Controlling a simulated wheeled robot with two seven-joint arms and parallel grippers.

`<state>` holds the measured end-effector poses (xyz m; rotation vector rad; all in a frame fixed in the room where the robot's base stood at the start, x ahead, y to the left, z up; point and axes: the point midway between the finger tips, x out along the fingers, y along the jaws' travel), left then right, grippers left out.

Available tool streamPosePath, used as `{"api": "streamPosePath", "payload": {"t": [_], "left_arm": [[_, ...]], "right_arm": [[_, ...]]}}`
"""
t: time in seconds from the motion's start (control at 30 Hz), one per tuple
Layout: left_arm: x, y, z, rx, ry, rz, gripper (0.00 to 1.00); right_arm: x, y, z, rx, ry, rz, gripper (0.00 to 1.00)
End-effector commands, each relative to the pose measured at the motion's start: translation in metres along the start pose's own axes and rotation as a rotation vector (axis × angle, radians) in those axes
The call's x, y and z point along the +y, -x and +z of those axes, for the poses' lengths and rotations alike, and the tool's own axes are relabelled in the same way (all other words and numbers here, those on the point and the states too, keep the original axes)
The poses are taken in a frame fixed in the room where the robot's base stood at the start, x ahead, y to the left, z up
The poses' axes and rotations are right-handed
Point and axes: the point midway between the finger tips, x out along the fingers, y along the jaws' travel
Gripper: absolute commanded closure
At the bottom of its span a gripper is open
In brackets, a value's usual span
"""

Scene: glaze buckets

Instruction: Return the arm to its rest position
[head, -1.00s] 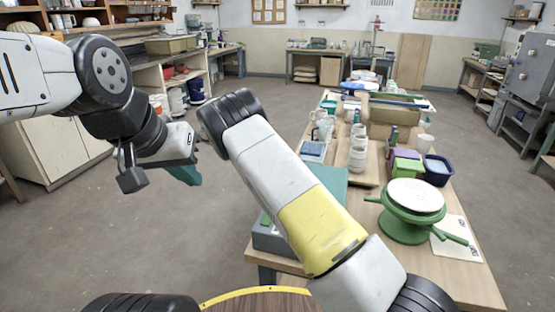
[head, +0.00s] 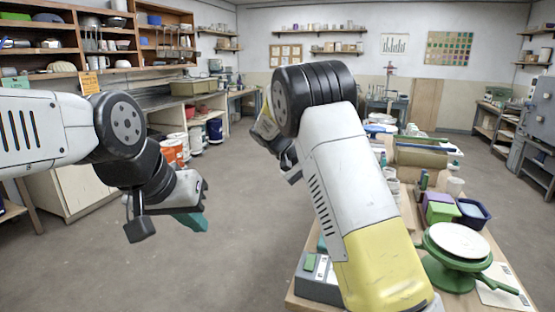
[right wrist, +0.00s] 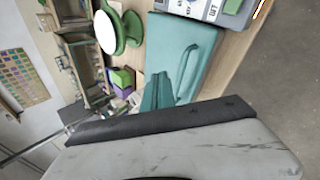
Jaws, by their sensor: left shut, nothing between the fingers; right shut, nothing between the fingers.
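My left gripper (head: 188,221), with teal fingertips, hangs over the open floor at the left of the head view. It is shut and empty, with nothing near it. My right arm rises across the middle of the head view, its elbow high, and hides its own gripper there. In the right wrist view my right gripper (right wrist: 160,93) shows teal fingers, shut and empty. Behind them is a teal flat panel (right wrist: 183,43) on the worktable; the view is tilted, and I cannot tell the gap between them.
The worktable at right carries a green turntable with a white top (head: 459,241), a purple box (head: 434,199), a green box (head: 441,213) and a dark blue bin (head: 472,214). The floor between is clear.

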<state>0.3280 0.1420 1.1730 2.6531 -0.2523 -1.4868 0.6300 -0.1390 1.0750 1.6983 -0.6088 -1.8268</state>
Motion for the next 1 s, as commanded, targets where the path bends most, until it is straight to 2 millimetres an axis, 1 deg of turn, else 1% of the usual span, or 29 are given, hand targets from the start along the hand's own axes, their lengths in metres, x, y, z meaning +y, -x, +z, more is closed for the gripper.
{"api": "streamPosePath", "payload": {"t": [0.03,0.17,0.2,0.37,0.5,0.63,0.8,0.9,1.0], "left_arm": [[0.000,0.000,0.000,0.000,0.000,0.000,1.00],[0.000,0.000,0.000,0.000,0.000,0.000,1.00],[0.000,0.000,0.000,0.000,0.000,0.000,1.00],[0.000,0.000,0.000,0.000,0.000,0.000,1.00],[0.000,0.000,0.000,0.000,0.000,0.000,1.00],[0.000,0.000,0.000,0.000,0.000,0.000,1.00],[0.000,0.000,0.000,0.000,0.000,0.000,1.00],[0.000,0.000,0.000,0.000,0.000,0.000,1.00],[0.000,0.000,0.000,0.000,0.000,0.000,1.00]], "right_arm": [[0.013,0.001,0.016,0.004,-0.008,-0.081,1.00],[0.032,0.004,0.053,0.036,-0.015,-0.266,1.00],[0.036,0.006,0.066,0.049,-0.020,-0.320,1.00],[0.052,0.019,0.117,0.131,-0.043,-0.512,1.00],[0.059,0.033,0.163,0.225,-0.071,-0.650,1.00],[0.062,0.044,0.206,0.325,-0.105,-0.750,1.00],[0.056,0.055,0.259,0.464,-0.156,-0.836,1.00],[0.050,0.059,0.282,0.534,-0.186,-0.863,1.00],[0.044,0.059,0.298,0.585,-0.208,-0.874,1.00]]}}
